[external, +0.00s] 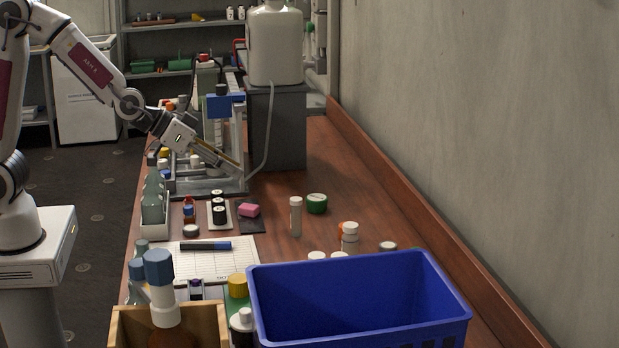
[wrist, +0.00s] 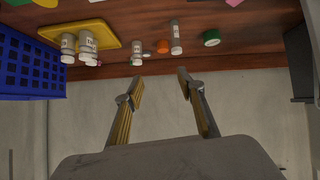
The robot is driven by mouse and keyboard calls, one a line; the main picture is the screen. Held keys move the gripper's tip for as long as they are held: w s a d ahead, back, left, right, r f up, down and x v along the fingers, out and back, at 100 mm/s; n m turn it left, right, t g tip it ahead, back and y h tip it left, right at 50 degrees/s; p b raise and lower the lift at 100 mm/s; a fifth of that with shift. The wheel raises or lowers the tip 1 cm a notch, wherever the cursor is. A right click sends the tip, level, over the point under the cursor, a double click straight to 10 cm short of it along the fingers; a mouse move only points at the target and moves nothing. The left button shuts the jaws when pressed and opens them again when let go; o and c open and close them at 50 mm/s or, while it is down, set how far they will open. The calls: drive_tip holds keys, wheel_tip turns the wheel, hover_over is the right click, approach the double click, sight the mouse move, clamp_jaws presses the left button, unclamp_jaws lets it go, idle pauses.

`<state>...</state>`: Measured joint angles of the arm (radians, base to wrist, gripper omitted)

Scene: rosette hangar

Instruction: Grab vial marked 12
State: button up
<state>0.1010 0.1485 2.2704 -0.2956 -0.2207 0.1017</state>
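Several white-capped vials stand on the table. In the wrist view, two (wrist: 68,48) (wrist: 87,43) are by a yellow tray (wrist: 105,27), one (wrist: 136,53) is at the centre and a taller one (wrist: 176,37) is to its right. Their labels are too small to read surely, so I cannot tell which is 12. In the external view, a tall vial (external: 296,216) stands mid-table and another (external: 350,240) stands behind the blue bin. My gripper (wrist: 160,77) is open and empty, its fingers apart. In the external view my gripper (external: 240,173) is by the rack, away from these vials.
The blue bin (external: 360,295) fills the front of the table and hides vial bottoms behind it. A green roll (external: 316,204) and an orange cap (wrist: 163,46) sit near the vials. A grey block with a large jug (external: 275,45) stands farther back. The wall borders the right side.

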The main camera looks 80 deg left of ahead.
drive_tip(key=w+f+t+y, duration=0.1)
drive_tip(key=w+f, duration=0.4)
drive_tip(key=w, duration=0.1)
drive_tip(key=n+t+y, duration=0.1)
drive_tip(key=y, duration=0.1)
approach(296, 217)
drive_tip(key=w+a, duration=0.1)
drive_tip(key=w, duration=0.1)
drive_tip(key=shift+w+a+f, duration=0.3)
drive_tip(key=shift+w, duration=0.05)
drive_tip(key=shift+x, duration=1.35)
drive_tip(key=shift+f, duration=0.1)
